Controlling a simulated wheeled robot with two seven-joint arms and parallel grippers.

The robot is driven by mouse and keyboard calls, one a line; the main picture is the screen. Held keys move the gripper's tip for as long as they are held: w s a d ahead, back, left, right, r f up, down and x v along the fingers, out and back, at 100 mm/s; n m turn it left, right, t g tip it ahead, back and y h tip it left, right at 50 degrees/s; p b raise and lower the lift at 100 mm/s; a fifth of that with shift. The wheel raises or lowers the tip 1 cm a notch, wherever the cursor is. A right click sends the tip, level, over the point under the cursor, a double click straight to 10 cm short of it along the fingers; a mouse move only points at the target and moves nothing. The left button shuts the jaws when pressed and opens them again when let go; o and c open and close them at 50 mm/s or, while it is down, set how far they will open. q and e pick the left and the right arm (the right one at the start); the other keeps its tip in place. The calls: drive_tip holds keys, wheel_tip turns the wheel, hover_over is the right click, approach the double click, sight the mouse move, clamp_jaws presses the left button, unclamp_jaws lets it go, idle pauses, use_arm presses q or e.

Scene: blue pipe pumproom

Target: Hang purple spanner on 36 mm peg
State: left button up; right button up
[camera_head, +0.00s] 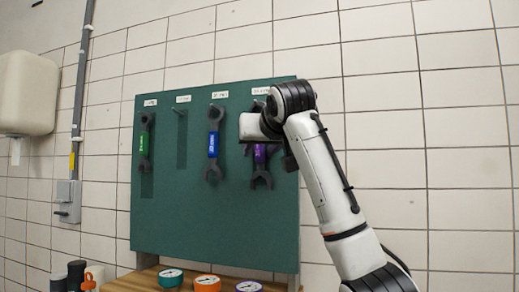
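The purple spanner (261,157) hangs upright against the green board (220,240), below the rightmost label (262,91). My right gripper (257,143) is in front of its upper part and hides its top end. I cannot tell whether the fingers are closed on the spanner, or whether the spanner is on a peg. A bare peg (180,110) shows under the second label (183,99). The labels are too small to read, so I cannot tell which peg is 36 mm. My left gripper is not in view.
A green spanner (144,143) hangs under the first label and a blue spanner (213,145) under the third, close left of my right gripper. Round gauges (207,283) sit on a wooden ledge (135,283) below. A dispenser (27,92) is on the left wall.

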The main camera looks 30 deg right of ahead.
drive_tip(key=shift+d+f, duration=0.1)
drive_tip(key=shift+s, duration=0.3)
drive_tip(key=b+v, duration=0.3)
drive_tip(key=v, duration=0.7)
drive_tip(key=shift+w, duration=0.2)
